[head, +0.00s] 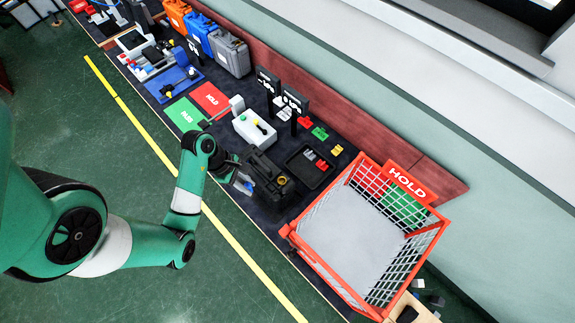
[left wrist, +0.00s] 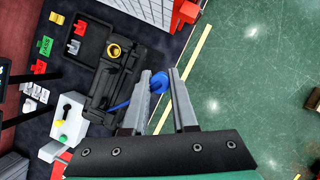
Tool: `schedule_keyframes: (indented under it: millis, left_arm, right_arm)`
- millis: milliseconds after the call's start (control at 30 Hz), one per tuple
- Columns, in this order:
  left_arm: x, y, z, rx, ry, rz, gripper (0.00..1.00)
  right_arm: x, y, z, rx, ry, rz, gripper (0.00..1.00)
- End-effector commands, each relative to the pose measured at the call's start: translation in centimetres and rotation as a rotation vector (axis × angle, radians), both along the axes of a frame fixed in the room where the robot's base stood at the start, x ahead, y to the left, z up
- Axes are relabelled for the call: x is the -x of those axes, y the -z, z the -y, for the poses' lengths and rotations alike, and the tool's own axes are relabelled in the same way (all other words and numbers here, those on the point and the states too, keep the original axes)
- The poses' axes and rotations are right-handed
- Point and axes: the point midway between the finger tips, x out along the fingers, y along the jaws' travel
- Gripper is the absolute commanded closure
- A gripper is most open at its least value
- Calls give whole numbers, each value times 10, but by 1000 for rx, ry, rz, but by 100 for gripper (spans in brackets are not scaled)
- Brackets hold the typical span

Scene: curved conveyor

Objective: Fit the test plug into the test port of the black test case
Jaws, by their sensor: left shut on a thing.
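The black test case (head: 262,170) stands on the dark bench mat, left of the red HOLD basket. A yellow ring (head: 281,180), which looks like its test port, is on the case's right end in the head view; it also shows in the left wrist view (left wrist: 113,50). My left gripper (head: 243,184) is beside the case on the bench's front side. In the left wrist view its fingers (left wrist: 164,78) are shut on the blue test plug (left wrist: 158,82), held at the fingertips. A blue cable (left wrist: 119,106) runs from the plug toward the case. My right gripper is not in view.
The red HOLD basket (head: 366,165) stands close on the right. Green and red mats (head: 209,98) lie further left.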

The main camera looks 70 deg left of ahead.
Motion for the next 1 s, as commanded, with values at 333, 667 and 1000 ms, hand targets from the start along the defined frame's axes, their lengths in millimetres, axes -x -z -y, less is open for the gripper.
schedule_keyframes:
  millis: [333,667,1000]
  left_arm:
    - [-19,13,-8,-2,0,1,100]
    - [-99,58,-38,4,-3,-5,100]
    - [-127,91,-50,0,-4,1,100]
  right_arm:
    - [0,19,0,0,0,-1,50]
    - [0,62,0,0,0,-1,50]
    - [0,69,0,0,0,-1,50]
